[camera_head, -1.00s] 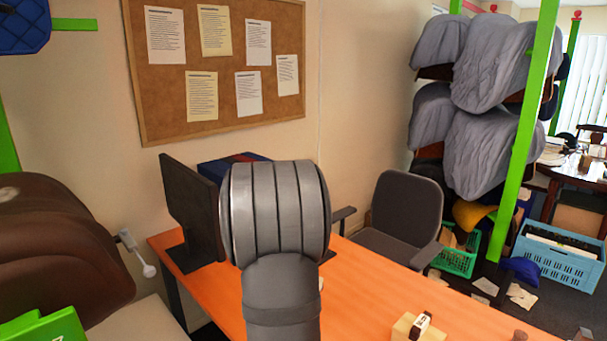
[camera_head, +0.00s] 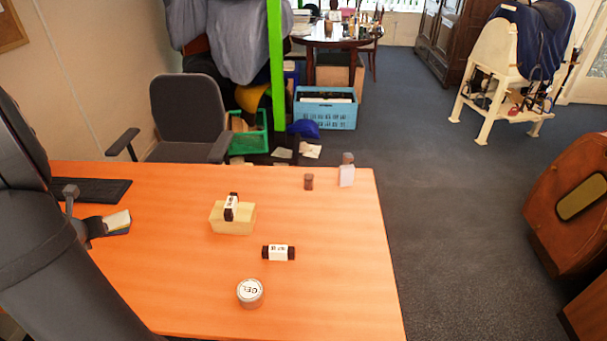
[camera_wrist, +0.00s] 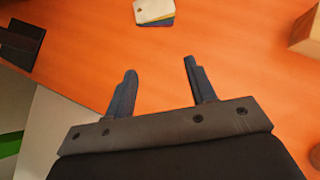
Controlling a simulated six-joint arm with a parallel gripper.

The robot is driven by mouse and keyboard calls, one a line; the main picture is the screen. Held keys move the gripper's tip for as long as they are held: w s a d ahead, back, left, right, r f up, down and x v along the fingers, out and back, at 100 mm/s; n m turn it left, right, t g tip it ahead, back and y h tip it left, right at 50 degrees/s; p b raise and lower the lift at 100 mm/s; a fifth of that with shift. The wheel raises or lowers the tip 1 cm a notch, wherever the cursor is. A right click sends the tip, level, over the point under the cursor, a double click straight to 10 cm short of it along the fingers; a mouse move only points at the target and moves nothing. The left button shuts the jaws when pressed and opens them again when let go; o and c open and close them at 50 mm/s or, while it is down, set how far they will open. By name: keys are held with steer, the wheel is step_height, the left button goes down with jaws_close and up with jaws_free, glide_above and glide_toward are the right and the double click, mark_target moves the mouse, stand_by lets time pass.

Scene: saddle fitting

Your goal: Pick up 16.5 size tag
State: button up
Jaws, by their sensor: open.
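A small fanned stack of tags, cream on top with yellow and blue beneath, lies on the orange desk. It shows in the head view (camera_head: 117,221) and at the top of the wrist view (camera_wrist: 154,11). The top tag has a hole. I cannot read a number on any tag, so I cannot tell which is 16.5. My gripper (camera_wrist: 159,66) is open and empty, its fingers pointing towards the stack with bare desk between. In the head view my gripper (camera_head: 82,209) is at the left, just left of the stack and partly hidden by my arm.
A wooden block (camera_head: 232,222) bears a dark bar with a white label (camera_head: 231,203). A similar bar (camera_head: 278,252) and a round GEL tin (camera_head: 250,293) are in front. A dark flat thing (camera_head: 92,191) lies behind my gripper. Desk between tags and block is clear.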

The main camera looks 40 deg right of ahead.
steer(key=w+d+r+m+t, duration=0.1)
steer(key=w+d+m, duration=0.1)
steer(key=d+m, duration=0.5)
steer(key=w+d+r+m, duration=0.1)
steer(key=w+d+m, duration=0.15)
steer(key=d, duration=0.85)
steer(key=s+d+m+t+h, duration=0.1)
steer(key=s+d+m, duration=0.1)
steer(key=d+m, duration=0.65)
steer(key=s+d+m+t, duration=0.1)
steer(key=s+d+m, duration=0.15)
steer(key=d, duration=1.15)
steer(key=s+d+m+t+h, duration=0.1)
steer(key=s+d+m+h, duration=0.1)
steer(key=s+d+m, duration=0.65)
steer(key=s+d+m+t+h, duration=0.1)
steer(key=s+d+m, duration=0.3)
steer(key=d, duration=0.7)
steer(key=s+d+r+m+t+h, duration=0.15)
steer(key=s+d+m, duration=0.3)
steer(key=s, duration=0.45)
steer(key=s+d+m+h, duration=0.25)
steer(key=s+d, duration=0.35)
steer(key=s, duration=0.3)
glide_toward(350, 159)
steer(key=x, duration=1.2)
steer(key=shift+f, duration=0.15)
jaws_close()
